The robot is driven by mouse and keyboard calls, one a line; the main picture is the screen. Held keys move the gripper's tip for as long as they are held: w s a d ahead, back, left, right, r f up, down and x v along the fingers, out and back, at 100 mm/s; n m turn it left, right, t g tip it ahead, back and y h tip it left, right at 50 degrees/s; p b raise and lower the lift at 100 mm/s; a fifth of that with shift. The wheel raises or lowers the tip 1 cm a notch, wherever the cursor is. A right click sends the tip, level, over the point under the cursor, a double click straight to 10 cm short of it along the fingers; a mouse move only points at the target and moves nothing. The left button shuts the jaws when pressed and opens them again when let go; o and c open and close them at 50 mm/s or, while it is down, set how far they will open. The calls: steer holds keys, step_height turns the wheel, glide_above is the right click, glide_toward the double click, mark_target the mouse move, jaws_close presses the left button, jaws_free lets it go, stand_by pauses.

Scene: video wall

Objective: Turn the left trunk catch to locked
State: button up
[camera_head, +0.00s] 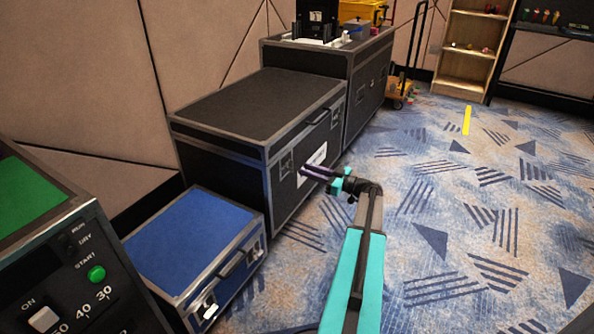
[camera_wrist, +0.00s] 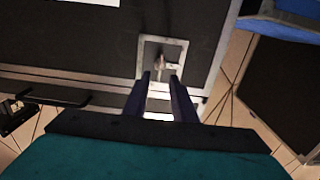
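The black trunk (camera_head: 255,110) stands against the wall, with metal edges and a white label (camera_head: 314,162) on its front. Its left catch (camera_head: 286,164) is at the front's left end. In the wrist view this catch (camera_wrist: 161,60) is a small metal lever in a square metal plate; its exact setting is hard to read. My gripper (camera_head: 304,172) reaches toward the trunk front from the right. In the wrist view my gripper's fingers (camera_wrist: 160,77) are apart with nothing between them, their tips at the plate's edge. Whether they touch it is unclear.
The right catch (camera_head: 336,114) and a handle (camera_head: 319,117) are on the same front. A blue case (camera_head: 195,240) stands just left of the trunk, and a console (camera_head: 60,270) at lower left. A taller black case (camera_head: 368,85) is behind. Carpet to the right is clear.

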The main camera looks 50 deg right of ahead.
mark_target(290, 165)
steer(key=b+x, duration=0.1)
steer(key=x, duration=0.4)
